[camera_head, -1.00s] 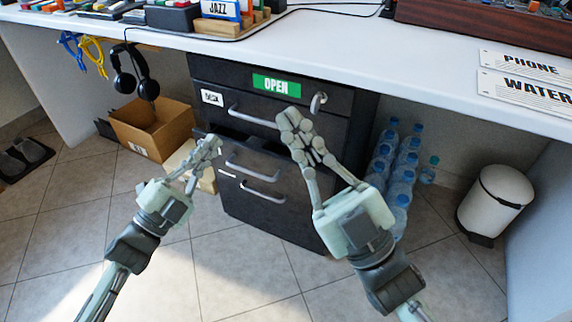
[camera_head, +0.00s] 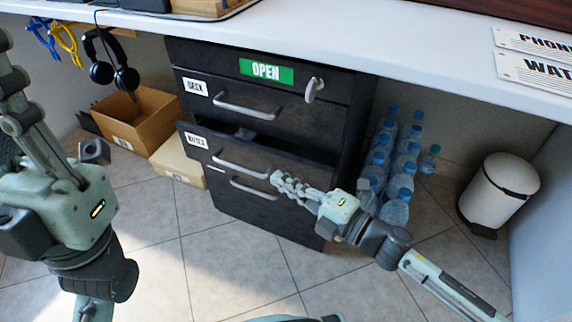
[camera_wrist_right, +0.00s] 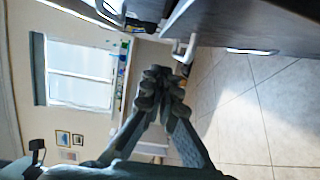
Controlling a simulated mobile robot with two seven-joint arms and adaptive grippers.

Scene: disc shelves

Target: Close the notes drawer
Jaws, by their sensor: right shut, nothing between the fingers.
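The notes drawer (camera_head: 240,150), with a white NOTES label, is the second one down in the dark cabinet (camera_head: 330,130). It stands out from the cabinet, with a dark gap along its top. My right gripper (camera_head: 280,182) is shut and empty, its fingertips by the right end of that drawer's handle; I cannot tell whether they touch. The closed fingers also show in the right wrist view (camera_wrist_right: 162,82), below a dark drawer front. My left gripper (camera_head: 12,65) is at the left edge, large and close, its fingertips partly cut off.
Cardboard boxes (camera_head: 150,125) stand left of the cabinet, and water bottles (camera_head: 402,185) and a white bin (camera_head: 497,190) stand right. The white desk top (camera_head: 400,55) overhangs. The tiled floor in front is clear.

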